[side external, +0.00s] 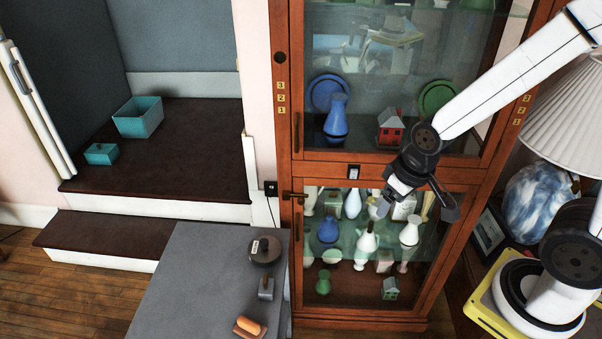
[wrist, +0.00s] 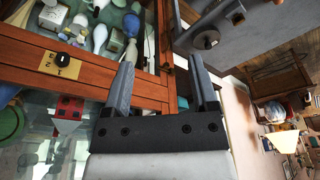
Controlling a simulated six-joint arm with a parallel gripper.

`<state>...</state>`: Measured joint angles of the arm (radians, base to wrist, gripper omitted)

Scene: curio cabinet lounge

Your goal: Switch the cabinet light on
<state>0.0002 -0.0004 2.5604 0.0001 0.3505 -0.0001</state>
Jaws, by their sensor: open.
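The wooden glass-fronted cabinet (side external: 283,140) stands in the middle of the side view. A small dark-framed switch plate with a pale centre (side external: 353,171) sits on its rail between the upper and lower doors. My gripper (side external: 412,205) is right of and below that plate, in front of the lower door. In the wrist view my gripper (wrist: 163,75) is open, with nothing between its fingers. Left of the fingers there, a brass plate with a black knob (wrist: 62,62) is on the rail. I cannot tell whether it is the same fitting.
Vases and small houses stand behind the glass. A dark handle (side external: 294,195) is at the lower door's left edge. A lamp (side external: 560,110) stands at right.

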